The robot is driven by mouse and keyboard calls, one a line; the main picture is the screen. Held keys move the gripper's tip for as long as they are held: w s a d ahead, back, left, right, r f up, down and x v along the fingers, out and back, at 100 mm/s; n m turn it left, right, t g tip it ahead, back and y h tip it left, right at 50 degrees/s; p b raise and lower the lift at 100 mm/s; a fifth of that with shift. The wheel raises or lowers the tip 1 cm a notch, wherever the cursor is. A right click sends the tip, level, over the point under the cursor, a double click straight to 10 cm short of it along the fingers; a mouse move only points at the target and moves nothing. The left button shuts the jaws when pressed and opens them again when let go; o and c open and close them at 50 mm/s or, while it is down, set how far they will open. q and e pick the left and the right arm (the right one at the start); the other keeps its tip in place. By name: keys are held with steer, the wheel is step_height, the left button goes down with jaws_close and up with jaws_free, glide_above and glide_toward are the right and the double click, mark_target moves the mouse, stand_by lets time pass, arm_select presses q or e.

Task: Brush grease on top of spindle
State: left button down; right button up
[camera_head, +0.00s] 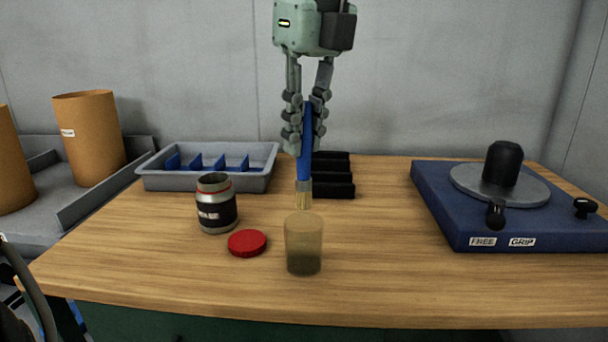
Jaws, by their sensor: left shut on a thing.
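My left gripper (306,118) comes down from the top middle, shut on the blue handle of a brush (305,155). The brush hangs nearly upright with its pale bristles down. The bristle tips are at the rim of a translucent brownish cup (303,240) with a dark layer at its bottom; I cannot tell whether they touch it. A black upright cylinder (503,164), apparently the spindle, stands on a grey disc (462,184) on a blue base (450,215) at the right. Its top looks bare. My right gripper is not in view.
An open labelled jar (216,205) and a red lid (247,243) are left of the cup. A grey divided tray (155,180) and black blocks (333,190) lie behind. Orange-brown rolls (90,138) stand far left. The wooden table (380,275) is clear between cup and blue base.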

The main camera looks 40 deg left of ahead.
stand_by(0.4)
arm_select(q)
steer(key=s+a+r+t, duration=0.2)
steer(key=a, duration=0.8)
steer(key=s+a+r+t, duration=0.1)
steer(key=s+a+t, duration=0.1)
steer(key=a, duration=0.8)
steer(key=shift+w+d+f+b, duration=0.1)
steer(key=shift+f+b, duration=1.2)
steer(key=shift+f, duration=0.1)
steer(key=shift+w+d+f+b, duration=0.1)
steer(key=shift+f+b, duration=1.2)
steer(key=shift+f, duration=0.1)
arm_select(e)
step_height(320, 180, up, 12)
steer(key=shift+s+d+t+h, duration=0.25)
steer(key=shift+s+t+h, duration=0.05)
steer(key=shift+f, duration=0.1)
arm_select(q)
steer(key=shift+s+f+b, duration=0.1)
steer(key=shift+f+b, duration=0.7)
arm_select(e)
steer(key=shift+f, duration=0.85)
